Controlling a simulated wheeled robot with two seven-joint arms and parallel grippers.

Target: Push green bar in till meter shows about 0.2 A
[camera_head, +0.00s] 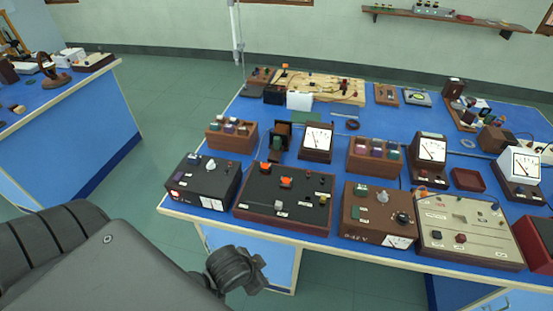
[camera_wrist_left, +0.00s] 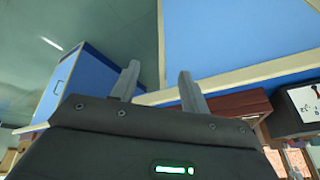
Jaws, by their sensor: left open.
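My left gripper (camera_wrist_left: 159,76) is open and empty in the left wrist view, its two grey fingers apart in front of the bench's blue side. In the head view a dark part of my arm (camera_head: 235,270) is low in front of the bench's front edge. I cannot surely pick out the green bar; small greenish pieces show among the bench devices. White-faced meters stand on the bench: a middle one (camera_head: 318,138), one right of it (camera_head: 432,148) and one at far right (camera_head: 522,163). Their readings are too small to tell. My right gripper is not in view.
The blue bench (camera_head: 333,165) is crowded. Along its front are a black box (camera_head: 203,190), a dark panel with orange knobs (camera_head: 270,212), a brown box (camera_head: 365,225) and a beige panel (camera_head: 470,240). Wooden block holders (camera_head: 232,140) stand behind. Another bench (camera_head: 80,125) is at left, with open floor between.

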